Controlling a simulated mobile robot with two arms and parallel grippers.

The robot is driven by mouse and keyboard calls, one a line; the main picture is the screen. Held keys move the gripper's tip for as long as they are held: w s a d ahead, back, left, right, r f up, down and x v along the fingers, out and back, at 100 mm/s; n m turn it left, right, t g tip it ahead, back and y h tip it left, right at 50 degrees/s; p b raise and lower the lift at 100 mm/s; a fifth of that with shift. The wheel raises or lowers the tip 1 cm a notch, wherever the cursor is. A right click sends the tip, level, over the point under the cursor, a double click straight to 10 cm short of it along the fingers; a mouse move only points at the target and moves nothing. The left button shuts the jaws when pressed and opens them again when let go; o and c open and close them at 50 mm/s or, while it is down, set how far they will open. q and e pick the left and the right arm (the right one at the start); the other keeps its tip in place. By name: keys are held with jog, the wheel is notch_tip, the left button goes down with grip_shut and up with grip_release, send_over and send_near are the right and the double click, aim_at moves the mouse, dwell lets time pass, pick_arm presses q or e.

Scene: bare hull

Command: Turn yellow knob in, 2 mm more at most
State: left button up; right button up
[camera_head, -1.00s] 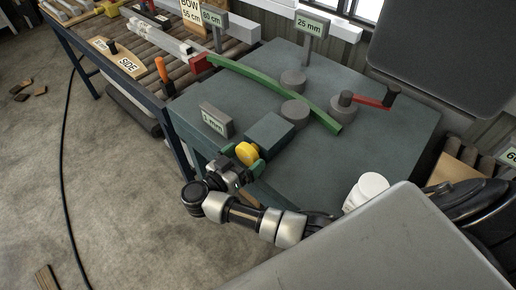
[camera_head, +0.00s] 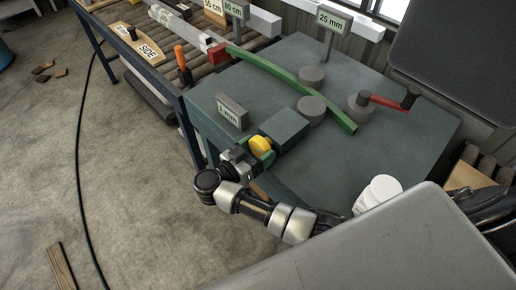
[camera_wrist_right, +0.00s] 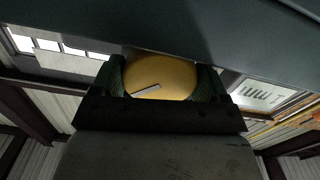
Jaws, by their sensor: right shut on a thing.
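The yellow knob (camera_head: 260,146) sits on the near face of a dark green block (camera_head: 284,130) at the table's near edge. In the right wrist view the yellow knob (camera_wrist_right: 162,76) is a round disc with a pale slanted mark. My right gripper (camera_head: 261,150) is shut on the knob, with one green finger pad on each side of it; the pads also show in the right wrist view (camera_wrist_right: 162,84). A small sign reading "1 mm" (camera_head: 232,112) stands beside the block. My left gripper is not in view.
A green curved bar (camera_head: 296,83) lies against grey round posts (camera_head: 311,110) on the table (camera_head: 400,150). A red crank arm (camera_head: 388,102) and a "25 mm" sign (camera_head: 332,20) stand farther back. A roller rack with an orange-handled tool (camera_head: 181,58) is at left.

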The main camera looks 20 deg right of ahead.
jog(key=shift+m, duration=0.6)
jog(key=shift+f+m, duration=0.15)
jog(key=shift+m, duration=1.15)
jog(key=o, duration=0.9)
